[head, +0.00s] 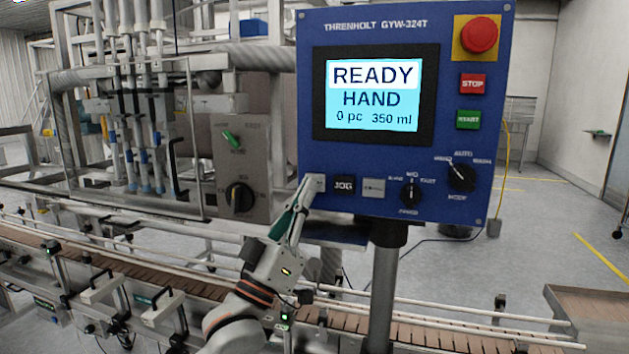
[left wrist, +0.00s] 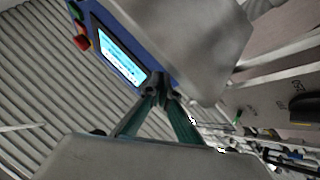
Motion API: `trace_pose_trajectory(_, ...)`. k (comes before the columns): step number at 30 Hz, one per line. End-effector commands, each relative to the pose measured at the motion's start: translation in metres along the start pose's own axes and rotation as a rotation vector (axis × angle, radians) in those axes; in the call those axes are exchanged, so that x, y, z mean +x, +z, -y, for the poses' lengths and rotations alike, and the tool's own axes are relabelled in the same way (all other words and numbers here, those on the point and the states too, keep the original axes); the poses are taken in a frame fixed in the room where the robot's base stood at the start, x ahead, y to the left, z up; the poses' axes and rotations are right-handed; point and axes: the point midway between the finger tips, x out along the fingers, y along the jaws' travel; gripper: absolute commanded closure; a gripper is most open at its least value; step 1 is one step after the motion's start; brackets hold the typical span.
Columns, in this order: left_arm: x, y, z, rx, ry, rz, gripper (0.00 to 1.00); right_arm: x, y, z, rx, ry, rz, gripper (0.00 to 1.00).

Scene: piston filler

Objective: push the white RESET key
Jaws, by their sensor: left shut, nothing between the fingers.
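The blue control panel (head: 270,99) with a screen (head: 376,92) reading "READY HAND 0 pc 350 ml" stands upright on a post. My left gripper (head: 313,184) is shut and empty, its fingertips at the panel's lower left corner, left of the black JOG key (head: 344,185). The white RESET key cannot be told apart there; the fingertips cover that spot. A pale grey key (head: 374,188) right of JOG has a label too small to read. In the left wrist view the closed fingertips (left wrist: 160,92) are at the panel's edge; contact cannot be told. My right gripper is out of view.
The panel also carries a red emergency button (head: 480,34), a red STOP key (head: 473,84), a green START key (head: 468,119) and two black knobs (head: 461,178). A conveyor (head: 340,320) runs below. A grey switch box (head: 240,150) stands left of the panel.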

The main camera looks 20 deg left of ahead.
Motion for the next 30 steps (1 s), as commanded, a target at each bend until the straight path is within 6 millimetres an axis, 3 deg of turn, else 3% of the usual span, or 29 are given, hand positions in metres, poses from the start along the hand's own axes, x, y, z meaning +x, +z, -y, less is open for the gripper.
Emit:
trace_pose_trajectory(8, -0.001, -0.001, -0.001, 0.000, 0.000, 0.000, 1.00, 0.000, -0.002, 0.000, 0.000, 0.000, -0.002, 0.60)
trace_pose_trajectory(24, -0.032, -0.023, -0.023, 0.000, 0.000, 0.000, 1.00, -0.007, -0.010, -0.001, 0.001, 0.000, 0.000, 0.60)
trace_pose_trajectory(30, -0.035, -0.026, -0.026, 0.000, 0.000, -0.001, 1.00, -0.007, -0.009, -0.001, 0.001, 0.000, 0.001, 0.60)
